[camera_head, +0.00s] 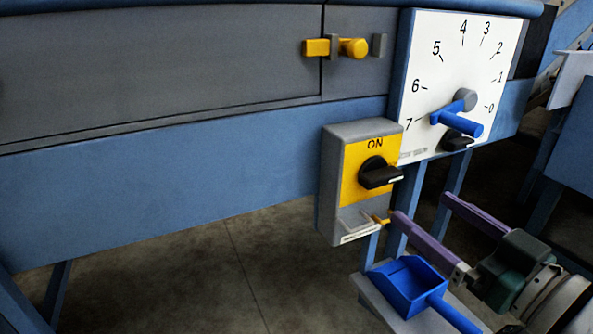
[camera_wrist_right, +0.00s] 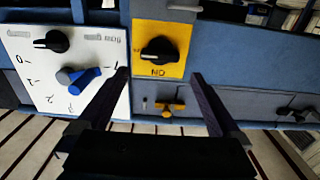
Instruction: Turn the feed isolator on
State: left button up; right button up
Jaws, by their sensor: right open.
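The feed isolator is a grey box (camera_head: 334,165) with a yellow plate (camera_head: 361,155) marked ON at its top. Its black rotary knob (camera_head: 378,175) has its handle roughly sideways, pointing right, not up at ON. In the right wrist view the plate is upside down, with the knob (camera_wrist_right: 160,50) lying sideways. My right gripper (camera_head: 421,206) is open and empty, its purple fingers below and right of the knob in the head view. In the wrist view my right gripper (camera_wrist_right: 160,75) has its fingertips either side of the plate's width. Contact is not visible. My left gripper is not in view.
A white dial (camera_head: 425,75) with a blue lever (camera_head: 460,122) and a small black knob (camera_head: 457,143) is right of the isolator. A blue scoop (camera_head: 408,285) sits below. A yellow latch (camera_head: 345,47) is above. Small bracket hooks (camera_head: 365,220) stick out under the plate.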

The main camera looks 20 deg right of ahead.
aim_at(387, 180)
jog(key=w, duration=0.3)
jog(key=w+b, duration=0.1)
jog(key=w, duration=0.2)
jog(key=w+b, duration=0.1)
jog(key=w, duration=0.2)
jog(key=shift+a+r, duration=0.1)
jog(key=shift+a, duration=0.25)
jog(key=shift+s, duration=0.1)
jog(key=c, duration=1.1)
